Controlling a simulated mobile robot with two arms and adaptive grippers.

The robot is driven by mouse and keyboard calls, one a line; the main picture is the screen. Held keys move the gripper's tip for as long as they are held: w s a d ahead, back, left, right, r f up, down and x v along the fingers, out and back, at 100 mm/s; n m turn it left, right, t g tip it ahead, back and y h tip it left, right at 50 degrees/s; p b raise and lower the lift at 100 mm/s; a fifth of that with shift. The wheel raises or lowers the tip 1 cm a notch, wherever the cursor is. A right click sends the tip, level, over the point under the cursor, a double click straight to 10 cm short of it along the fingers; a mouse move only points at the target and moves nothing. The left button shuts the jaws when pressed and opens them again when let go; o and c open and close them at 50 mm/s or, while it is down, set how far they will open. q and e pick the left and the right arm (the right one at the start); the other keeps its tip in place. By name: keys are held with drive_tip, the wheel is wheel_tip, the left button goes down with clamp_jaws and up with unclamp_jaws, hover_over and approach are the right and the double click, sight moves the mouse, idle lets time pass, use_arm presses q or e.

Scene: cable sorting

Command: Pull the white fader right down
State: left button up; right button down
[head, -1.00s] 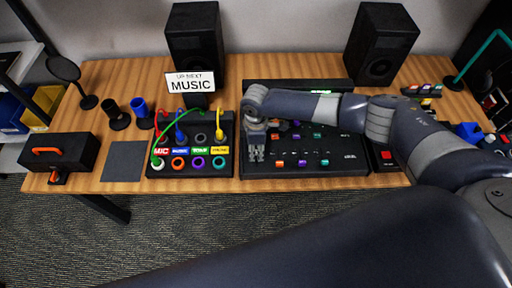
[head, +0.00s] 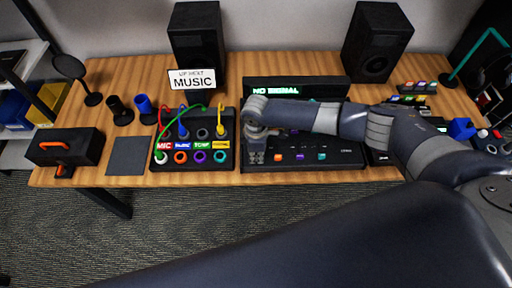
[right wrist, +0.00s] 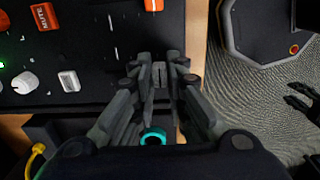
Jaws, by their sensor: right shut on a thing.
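The black mixer (head: 340,158) lies on the wooden desk, partly hidden under my right arm. My right gripper (head: 257,158) is at its front left corner. In the right wrist view the fingertips (right wrist: 160,72) are closed around a small pale cap, which I take for the white fader; the fingers hide most of it. A white button-like cap (right wrist: 68,81) and a round white knob (right wrist: 25,82) lie in line with it on the panel.
The patch box (head: 195,165) with coloured cables stands close left of the gripper; its teal ring (right wrist: 153,138) shows beneath the fingers. Two speakers (head: 197,40) and (head: 376,42) stand behind. The desk's front edge is near the gripper.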

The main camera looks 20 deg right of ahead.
drive_tip(key=shift+s+a, duration=0.1)
drive_tip(key=c, duration=1.8)
unclamp_jaws()
drive_tip(key=shift+f, duration=0.1)
drive_tip(key=shift+o, duration=1)
drive_tip(key=shift+w, duration=0.2)
use_arm(q)
drive_tip(key=shift+w, duration=0.1)
use_arm(e)
wheel_tip(320, 180, up, 12)
